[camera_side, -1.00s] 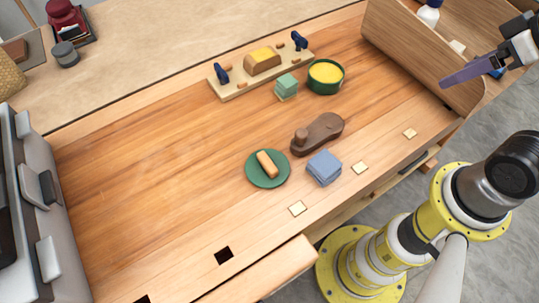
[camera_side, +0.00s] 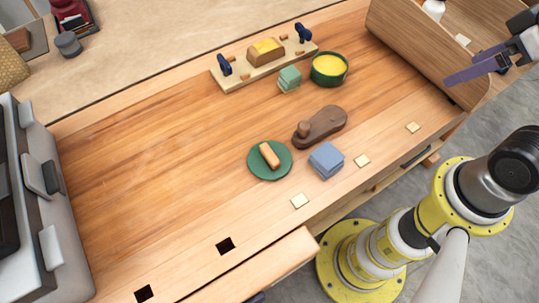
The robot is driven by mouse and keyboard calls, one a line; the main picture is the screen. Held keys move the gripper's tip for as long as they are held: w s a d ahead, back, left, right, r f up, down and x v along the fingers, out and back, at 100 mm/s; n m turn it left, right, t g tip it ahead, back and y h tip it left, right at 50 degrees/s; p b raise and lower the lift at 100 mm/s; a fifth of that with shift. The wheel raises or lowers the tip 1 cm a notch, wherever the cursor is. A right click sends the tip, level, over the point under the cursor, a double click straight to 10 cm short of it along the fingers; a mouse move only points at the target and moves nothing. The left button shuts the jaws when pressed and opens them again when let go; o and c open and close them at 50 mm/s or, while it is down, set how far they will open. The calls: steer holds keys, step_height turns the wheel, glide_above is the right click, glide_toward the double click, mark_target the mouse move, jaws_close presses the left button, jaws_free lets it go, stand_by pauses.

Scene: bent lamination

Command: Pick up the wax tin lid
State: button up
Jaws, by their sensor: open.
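The wax tin lid (camera_side: 256,165) looks to be the flat green disc lying on the wooden bench. A short tan stick-like piece (camera_side: 269,155) lies on top of it. The green wax tin (camera_side: 329,77), round and filled with yellow wax, stands open farther back to the right. My gripper (camera_side: 468,71), with long purple fingers, is at the upper right by the wooden side panel, well away from the lid. It is open and I see nothing between its fingers.
A brown wooden plane-like tool (camera_side: 326,123) and a stack of blue squares (camera_side: 326,161) sit right of the lid. Behind are green blocks (camera_side: 289,79) and a clamping board (camera_side: 232,84). A grey case (camera_side: 35,225) stands at far left.

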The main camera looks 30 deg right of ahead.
steer(key=w+a+r+n, duration=0.4)
steer(key=w+r+n, duration=0.2)
steer(key=w+r, duration=0.1)
steer(key=n+g, duration=0.5)
steer(key=n, duration=0.6)
glide_above(270, 154)
steer(key=f, duration=1.8)
steer(key=shift+s+a, duration=0.2)
steer(key=shift+a, duration=0.05)
steer(key=shift+w+d+f, duration=0.15)
steer(key=shift+f, duration=1.25)
steer(key=shift+w+d+f, duration=0.1)
steer(key=shift+d+f, duration=0.05)
steer(key=shift+f, duration=1.2)
